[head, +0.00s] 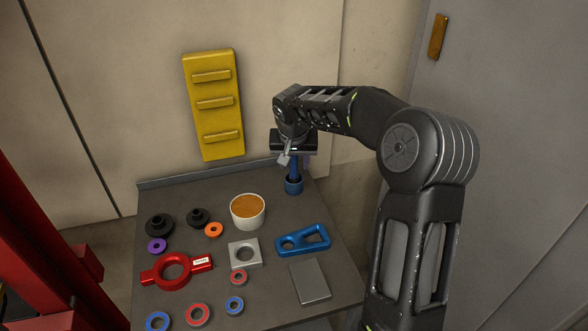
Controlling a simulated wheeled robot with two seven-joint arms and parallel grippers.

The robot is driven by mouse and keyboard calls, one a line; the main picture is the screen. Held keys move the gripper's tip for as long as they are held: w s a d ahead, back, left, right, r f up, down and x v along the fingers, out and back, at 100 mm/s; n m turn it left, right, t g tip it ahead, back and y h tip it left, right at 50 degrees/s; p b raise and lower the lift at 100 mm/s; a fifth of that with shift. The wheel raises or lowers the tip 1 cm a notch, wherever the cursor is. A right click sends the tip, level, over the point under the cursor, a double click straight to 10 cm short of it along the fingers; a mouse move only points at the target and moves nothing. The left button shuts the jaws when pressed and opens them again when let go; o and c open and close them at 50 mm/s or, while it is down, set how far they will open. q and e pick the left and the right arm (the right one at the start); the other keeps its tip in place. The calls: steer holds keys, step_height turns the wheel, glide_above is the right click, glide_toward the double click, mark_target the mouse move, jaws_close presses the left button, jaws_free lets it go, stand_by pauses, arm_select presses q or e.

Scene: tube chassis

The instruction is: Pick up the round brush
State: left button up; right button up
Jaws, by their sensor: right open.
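A blue upright piece (293,186) stands at the back right of the grey table, with a wider round foot and a thin stem above. It may be the round brush or its holder; I cannot tell which, as its top is hidden behind my right gripper. My right gripper (294,156) points down right over this blue piece, with its fingers around or just in front of the stem. It is open, and its fingertips are hard to make out. My left gripper is out of view.
On the grey table (265,295) are a white tub (248,211) with orange-brown contents, a red ring clamp (175,270), a blue bracket (303,240), a grey square block (244,254), a grey plate (310,281) and several small rings. A yellow rack (213,105) hangs behind.

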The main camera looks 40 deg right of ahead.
stand_by(0.5)
jaws_close()
stand_by(0.5)
